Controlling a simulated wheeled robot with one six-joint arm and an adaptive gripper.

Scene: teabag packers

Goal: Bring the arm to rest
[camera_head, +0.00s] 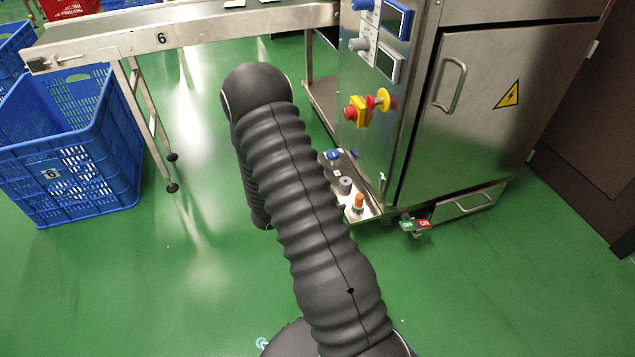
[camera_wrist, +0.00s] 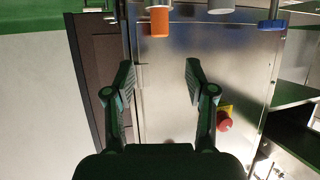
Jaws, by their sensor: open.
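My arm, in a ribbed dark grey sleeve, crosses the middle of the head view, rising from the bottom edge and bending at the top. In that view my gripper is hidden behind the arm. In the wrist view my gripper (camera_wrist: 160,84) shows with its two dark fingers apart and nothing between them. Beyond the fingers is the steel front of the machine cabinet (camera_head: 480,110).
The cabinet carries a red and yellow switch (camera_head: 356,111) and knobs, with an orange knob (camera_head: 358,202) on a low ledge. A conveyor (camera_head: 110,46) stands behind. A blue crate (camera_head: 70,150) is at left. Green floor is clear in front.

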